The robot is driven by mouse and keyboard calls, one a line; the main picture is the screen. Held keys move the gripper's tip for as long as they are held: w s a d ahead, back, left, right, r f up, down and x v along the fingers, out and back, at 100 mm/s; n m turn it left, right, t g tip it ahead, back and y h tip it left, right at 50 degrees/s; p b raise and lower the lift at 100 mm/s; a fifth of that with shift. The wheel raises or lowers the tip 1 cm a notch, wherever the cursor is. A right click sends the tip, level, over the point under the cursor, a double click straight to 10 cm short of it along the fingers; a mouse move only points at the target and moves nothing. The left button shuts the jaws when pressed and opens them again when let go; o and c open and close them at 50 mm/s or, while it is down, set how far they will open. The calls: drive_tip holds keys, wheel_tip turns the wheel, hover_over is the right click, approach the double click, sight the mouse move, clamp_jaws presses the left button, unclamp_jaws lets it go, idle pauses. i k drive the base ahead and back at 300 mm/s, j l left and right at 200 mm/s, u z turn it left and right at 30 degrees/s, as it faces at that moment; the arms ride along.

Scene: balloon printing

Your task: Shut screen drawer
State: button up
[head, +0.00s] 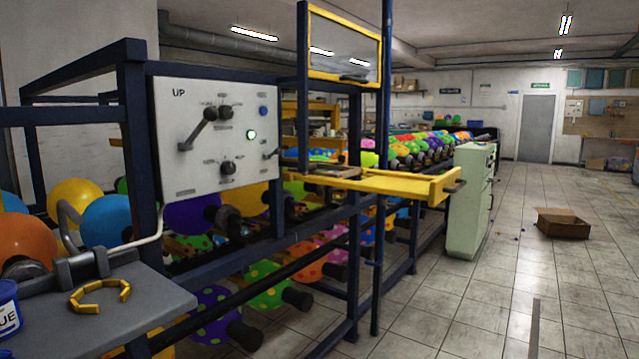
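The screen drawer (410,186) is a flat yellow tray-like frame in the middle of the head view. It sticks out to the right, well past the dark blue posts of the printing machine (353,240), so it stands open. A dark handle (456,187) is on its right end. A dark flat piece (335,171) lies at its inner left part; the posts hide some of the drawer there. My gripper is not in view.
A control panel (215,135) with levers and a lit green button is at left. A grey table (110,300) with a yellow open ring (100,296) fills the lower left. A pale green cabinet (470,200) stands behind the drawer.

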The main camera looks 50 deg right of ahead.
sight(433, 190)
drive_tip(key=z, duration=1.65)
drive_tip(key=i+z, duration=0.15)
drive_tip(key=z, duration=0.2)
drive_tip(key=j+z, duration=0.1)
drive_tip(key=z, duration=0.3)
drive_tip(key=i+j, duration=0.5)
drive_tip(key=i+u, duration=0.1)
drive_tip(key=i, duration=0.4)
drive_tip(key=i+l, duration=0.4)
drive_tip(key=l, duration=0.15)
